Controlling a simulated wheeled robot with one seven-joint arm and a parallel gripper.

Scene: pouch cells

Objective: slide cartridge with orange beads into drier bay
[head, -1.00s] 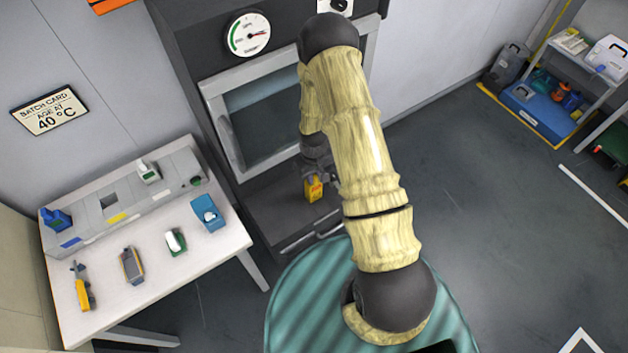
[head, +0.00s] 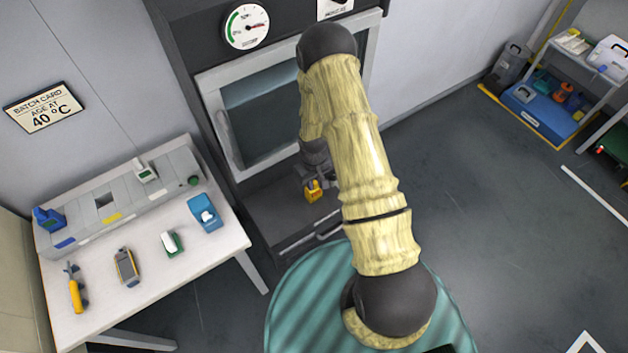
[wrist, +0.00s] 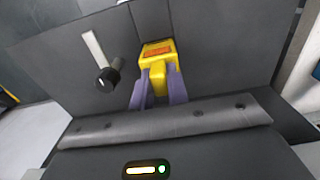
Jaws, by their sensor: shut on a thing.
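My gripper (head: 312,182) is shut on a yellow cartridge (head: 313,191) in front of the lower part of the dark drier (head: 265,212), below its windowed door. In the wrist view, the purple fingers of my gripper (wrist: 159,88) hold the yellow cartridge (wrist: 157,48) from both sides. An orange window (wrist: 158,50) shows on its face; single beads are too small to tell. A dark grey panel (wrist: 215,55) lies behind it. I cannot tell whether the cartridge touches this panel. No bay opening shows clearly; my arm hides part of the drier in the head view.
A black knob (wrist: 108,78) beside a white strip sticks out left of the cartridge. A white table (head: 205,262) with several tools and a grey rack stands left of the drier. A round gauge (head: 246,26) sits above the door.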

